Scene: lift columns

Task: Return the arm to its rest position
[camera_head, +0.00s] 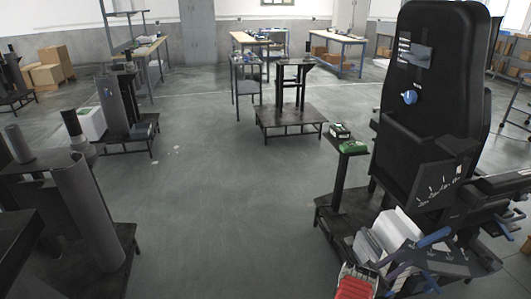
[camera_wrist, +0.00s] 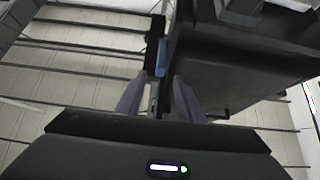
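My gripper (camera_wrist: 160,82) shows in the wrist view, above its dark housing with a small lit indicator. Its two grey fingers stand apart, with nothing clearly held between them. A narrow dark upright part with a blue piece (camera_wrist: 162,55) appears beyond the fingertips; I cannot tell whether they touch it. A large dark body (camera_wrist: 240,60) fills the upper right of that view.
A tall black column (camera_head: 440,75) with a blue knob (camera_head: 409,97) stands at right. Beside it are a stand with a green box (camera_head: 352,147) and a cluttered base with a red bin (camera_head: 354,287). Dark stands (camera_head: 90,215) line the left. The middle floor (camera_head: 220,200) is clear.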

